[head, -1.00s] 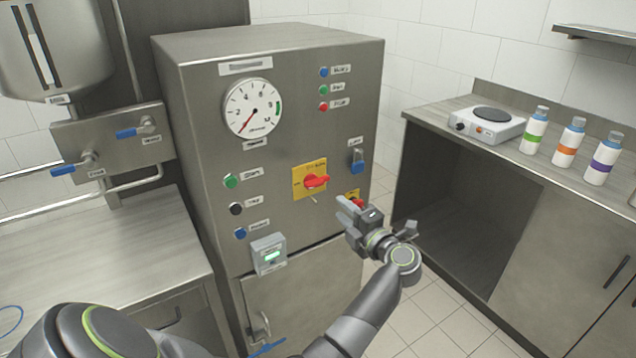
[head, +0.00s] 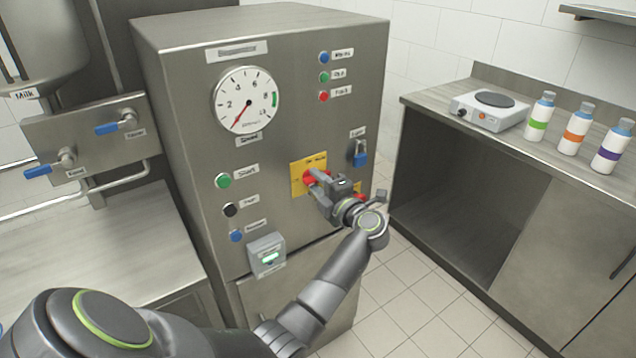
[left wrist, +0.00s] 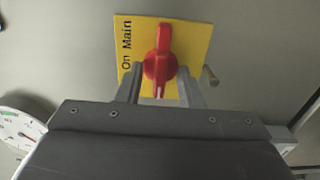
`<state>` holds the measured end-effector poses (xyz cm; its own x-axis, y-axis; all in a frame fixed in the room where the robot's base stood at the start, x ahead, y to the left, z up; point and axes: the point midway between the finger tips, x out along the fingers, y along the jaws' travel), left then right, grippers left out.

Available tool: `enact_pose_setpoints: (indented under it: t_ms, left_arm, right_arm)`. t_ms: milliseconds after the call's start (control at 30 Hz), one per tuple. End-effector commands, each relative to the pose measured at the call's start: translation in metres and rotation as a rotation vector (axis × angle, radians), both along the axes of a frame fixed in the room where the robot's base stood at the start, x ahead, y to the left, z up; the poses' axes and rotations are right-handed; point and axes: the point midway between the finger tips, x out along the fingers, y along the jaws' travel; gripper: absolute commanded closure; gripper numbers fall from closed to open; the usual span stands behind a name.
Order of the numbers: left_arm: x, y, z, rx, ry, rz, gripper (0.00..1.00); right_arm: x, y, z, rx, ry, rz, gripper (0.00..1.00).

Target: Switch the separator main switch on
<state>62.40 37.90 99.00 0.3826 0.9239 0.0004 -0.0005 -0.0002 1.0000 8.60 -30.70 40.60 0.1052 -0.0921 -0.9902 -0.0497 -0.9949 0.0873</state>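The separator main switch is a red rotary knob (left wrist: 159,65) on a yellow plate (left wrist: 196,40) labelled "On Main". In the head view the yellow plate (head: 297,188) sits on the front of the steel cabinet, with the knob partly hidden by my gripper. My left gripper (head: 315,183) is at the knob. In the left wrist view its two fingers (left wrist: 161,88) stand open on either side of the knob's lower part, with the handle between them. The handle lies along the line of the label text. Whether the fingers touch it I cannot tell. My right gripper is not in view.
The steel cabinet (head: 180,100) carries a gauge (head: 246,99), several buttons, a blue padlock-like part (head: 360,155) and a small display box (head: 266,255). A counter at the right holds a hot plate (head: 490,108) and several bottles. Pipes with blue-handled valves are at the left.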

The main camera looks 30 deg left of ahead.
Motion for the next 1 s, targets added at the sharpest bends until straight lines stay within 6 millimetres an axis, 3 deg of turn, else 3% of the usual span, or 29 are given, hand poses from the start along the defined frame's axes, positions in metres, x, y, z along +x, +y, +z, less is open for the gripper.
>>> enact_pose_setpoints:
  t_ms: [33,267,667,1000]
  left_arm:
    - [0.0,0.0,0.0,0.0,0.0,0.0,0.7]
    - [0.0,0.0,0.0,0.0,0.0,0.0,1.0]
    - [0.0,0.0,0.002,0.016,0.044,0.001,1.0]
    - [0.0,0.0,0.006,0.103,0.257,0.0,1.0]
  right_arm:
    - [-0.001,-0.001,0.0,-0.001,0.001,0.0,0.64]
    - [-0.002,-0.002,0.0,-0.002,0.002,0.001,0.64]
    - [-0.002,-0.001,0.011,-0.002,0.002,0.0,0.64]
    - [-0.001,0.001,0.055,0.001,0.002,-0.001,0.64]
